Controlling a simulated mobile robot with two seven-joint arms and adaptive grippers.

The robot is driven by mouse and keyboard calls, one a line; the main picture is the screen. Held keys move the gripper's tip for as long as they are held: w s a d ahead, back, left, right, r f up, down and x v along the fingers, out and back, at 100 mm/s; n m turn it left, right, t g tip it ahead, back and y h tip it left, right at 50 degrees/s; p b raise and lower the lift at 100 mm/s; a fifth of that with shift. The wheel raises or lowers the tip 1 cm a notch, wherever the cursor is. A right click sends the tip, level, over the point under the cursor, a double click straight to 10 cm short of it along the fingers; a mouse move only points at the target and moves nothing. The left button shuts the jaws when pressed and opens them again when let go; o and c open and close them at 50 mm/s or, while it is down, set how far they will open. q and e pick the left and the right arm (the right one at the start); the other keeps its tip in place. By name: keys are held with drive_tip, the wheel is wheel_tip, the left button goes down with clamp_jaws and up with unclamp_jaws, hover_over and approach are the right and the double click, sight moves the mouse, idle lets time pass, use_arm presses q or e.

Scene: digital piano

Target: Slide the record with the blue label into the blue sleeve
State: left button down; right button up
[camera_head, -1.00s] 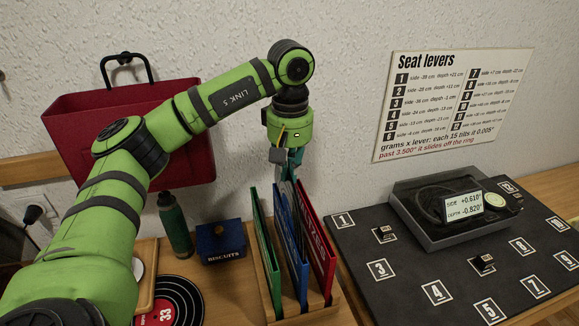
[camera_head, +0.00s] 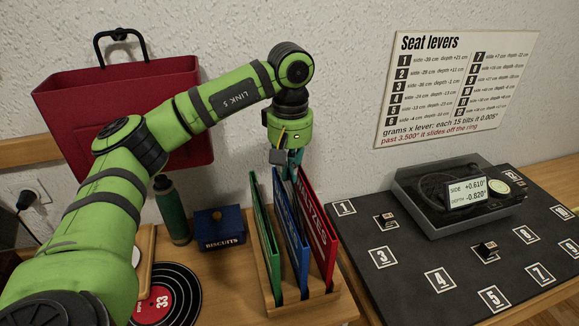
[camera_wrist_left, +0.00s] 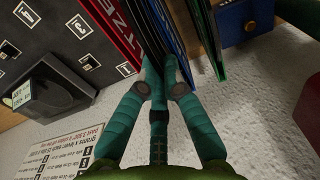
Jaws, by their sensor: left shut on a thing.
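My left gripper (camera_head: 291,178) points down over the wooden rack (camera_head: 318,306), at the far end of the blue sleeve (camera_head: 292,238). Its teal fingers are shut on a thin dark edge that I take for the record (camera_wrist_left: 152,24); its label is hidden. In the left wrist view the fingertips (camera_wrist_left: 165,68) close at that edge, beside the blue sleeve (camera_wrist_left: 171,38). How far the record is inside the sleeve I cannot tell. The blue sleeve stands upright between the green sleeve (camera_head: 264,238) and the red sleeve (camera_head: 319,230). My right gripper is not in view.
A record with a red label (camera_head: 165,296) lies left of the rack. A blue biscuit box (camera_head: 221,226) and a green bottle (camera_head: 172,212) stand behind it. A dark numbered board (camera_head: 410,250) with a device (camera_head: 455,205) is at right. The wall is close behind.

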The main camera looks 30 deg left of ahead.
use_arm(q)
drive_tip(key=shift+f+b, duration=0.6)
drive_tip(key=shift+f, duration=0.5)
drive_tip(key=c, duration=1.3)
unclamp_jaws()
wheel_tip(320, 180, up, 5)
drive_tip(key=p, duration=0.3)
drive_tip(key=shift+p, duration=0.4)
drive_tip(key=shift+r, duration=0.1)
